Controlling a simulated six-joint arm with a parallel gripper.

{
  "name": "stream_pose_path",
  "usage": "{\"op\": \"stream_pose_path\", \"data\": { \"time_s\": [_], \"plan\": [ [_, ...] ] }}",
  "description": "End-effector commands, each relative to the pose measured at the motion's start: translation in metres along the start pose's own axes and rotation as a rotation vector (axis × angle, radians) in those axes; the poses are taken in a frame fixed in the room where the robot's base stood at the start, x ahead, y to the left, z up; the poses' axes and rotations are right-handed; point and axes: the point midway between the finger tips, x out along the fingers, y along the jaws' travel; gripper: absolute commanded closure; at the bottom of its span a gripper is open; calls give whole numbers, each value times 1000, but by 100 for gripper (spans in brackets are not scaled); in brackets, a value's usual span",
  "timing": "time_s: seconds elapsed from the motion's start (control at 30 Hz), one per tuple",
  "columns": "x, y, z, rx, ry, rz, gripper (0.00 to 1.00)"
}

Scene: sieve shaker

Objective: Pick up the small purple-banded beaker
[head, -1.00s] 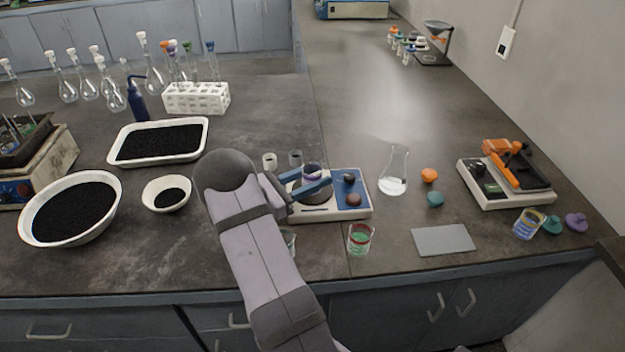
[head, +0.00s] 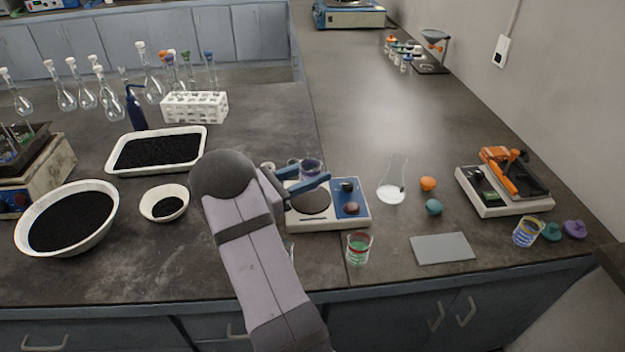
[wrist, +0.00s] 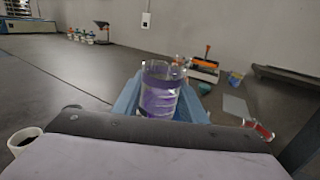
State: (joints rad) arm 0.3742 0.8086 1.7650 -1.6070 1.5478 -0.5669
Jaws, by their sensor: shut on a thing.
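The purple-banded beaker (wrist: 160,95) is clear glass with a wide purple band, held upright between the two blue fingers in the wrist view. In the head view the beaker (head: 311,167) shows between the fingers of my gripper (head: 306,186), above the back part of the blue and white hotplate (head: 350,214). My gripper is shut on it. The round dark plate of the hotplate (head: 314,202) is bare. My arm hides part of the bench in front of the hotplate.
A red-banded beaker with green contents (head: 358,248) stands in front of the hotplate. A flask (head: 391,190) and orange and teal stoppers (head: 428,184) are to the right. A grey pad (head: 442,248) lies near the front edge.

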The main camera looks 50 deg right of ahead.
Motion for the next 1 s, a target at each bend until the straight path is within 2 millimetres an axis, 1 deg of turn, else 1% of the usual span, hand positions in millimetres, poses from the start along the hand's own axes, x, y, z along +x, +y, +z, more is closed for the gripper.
{"op": "stream_pose_path", "data": {
  "time_s": [0.03,0.2,0.5,0.73,1.0],
  "plan": [
    [0,0,5,2,-1,0,86],
    [0,0,20,2,0,0,86],
    [0,0,41,2,0,0,86],
    [0,0,51,1,0,0,86],
    [0,0,56,-1,0,0,86]
  ]
}}
